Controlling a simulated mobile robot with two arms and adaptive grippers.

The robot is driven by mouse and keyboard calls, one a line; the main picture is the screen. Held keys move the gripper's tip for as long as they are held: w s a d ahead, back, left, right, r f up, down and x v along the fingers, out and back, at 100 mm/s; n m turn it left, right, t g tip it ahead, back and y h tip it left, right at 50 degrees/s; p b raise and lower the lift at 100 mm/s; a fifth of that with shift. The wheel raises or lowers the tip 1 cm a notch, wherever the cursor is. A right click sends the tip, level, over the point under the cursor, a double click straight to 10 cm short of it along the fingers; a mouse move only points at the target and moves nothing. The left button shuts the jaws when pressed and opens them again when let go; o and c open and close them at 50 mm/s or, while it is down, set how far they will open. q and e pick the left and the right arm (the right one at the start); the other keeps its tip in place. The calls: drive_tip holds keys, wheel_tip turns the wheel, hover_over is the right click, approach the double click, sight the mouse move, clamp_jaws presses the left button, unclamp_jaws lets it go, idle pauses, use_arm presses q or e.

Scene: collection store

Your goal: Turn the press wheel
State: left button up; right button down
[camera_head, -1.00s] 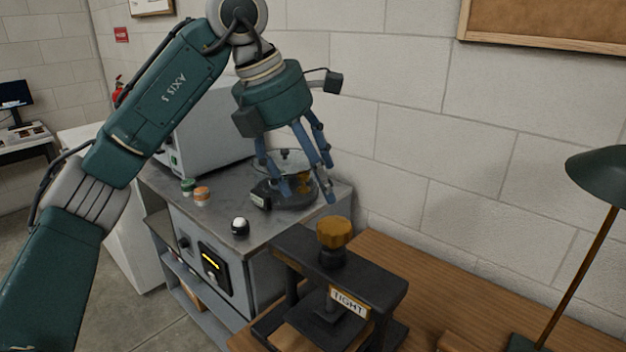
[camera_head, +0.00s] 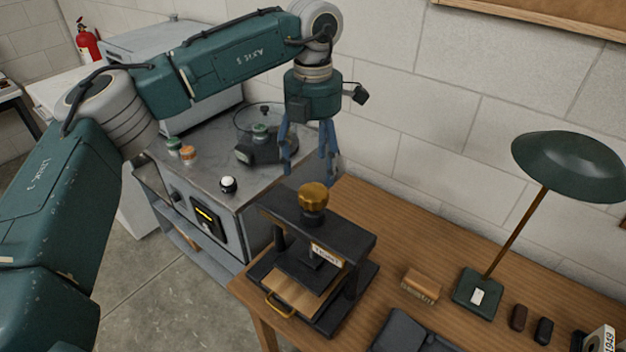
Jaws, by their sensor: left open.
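The press (camera_head: 350,243) is a black frame on the wooden table, with a pale label on its top beam. Its wheel (camera_head: 313,196) is a brass-coloured knob on top of the beam. A wooden board with a brass handle (camera_head: 279,306) lies in its base. My left gripper (camera_head: 308,178) points down with its blue fingers apart and nothing between them. In the picture its fingertips are just above the wheel, apart from it; how far behind the wheel they are is hard to tell. My right gripper is not in view.
A grey cabinet (camera_head: 180,222) beside the table carries small jars, a white-topped knob (camera_head: 228,184) and a round glass-covered device (camera_head: 262,140). A green lamp (camera_head: 566,168), a brush-like wooden block (camera_head: 422,285) and a dark folder (camera_head: 410,335) are right of the press.

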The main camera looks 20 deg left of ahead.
sight(313, 190)
use_arm(q)
wheel_tip(313, 190, down, 6)
drive_tip(key=shift+r+p, duration=0.1)
drive_tip(key=shift+p, duration=0.95)
drive_tip(key=shift+f, duration=0.8)
drive_tip(key=c, duration=1.1)
drive_tip(key=shift+c, duration=0.2)
drive_tip(key=shift+r, duration=0.1)
